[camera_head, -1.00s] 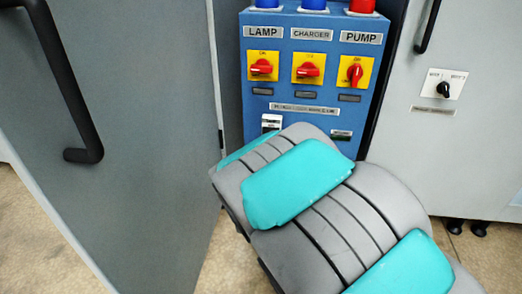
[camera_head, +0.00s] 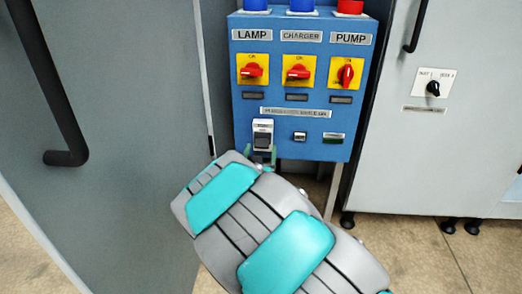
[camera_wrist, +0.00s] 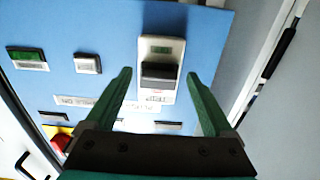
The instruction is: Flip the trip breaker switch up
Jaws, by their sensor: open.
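The trip breaker (camera_head: 263,134) is a small white unit with a dark switch at the lower left of the blue panel (camera_head: 295,90). It also shows in the wrist view, where its dark switch (camera_wrist: 159,72) sits in a pale housing. The wrist view appears turned, with the panel's labels and knobs towards the bottom. My gripper (camera_wrist: 158,88) is open, with green fingers on either side of the breaker in that view. In the head view my gripper (camera_head: 262,155) is just below the breaker, partly hidden by my grey and teal arm.
Red rotary knobs for LAMP (camera_head: 252,71), CHARGER (camera_head: 298,72) and PUMP (camera_head: 346,74) sit above. A small white-framed switch (camera_head: 300,136) and a green indicator (camera_head: 333,138) are to the right. Grey cabinets stand left (camera_head: 120,130) and right (camera_head: 450,140) of the panel.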

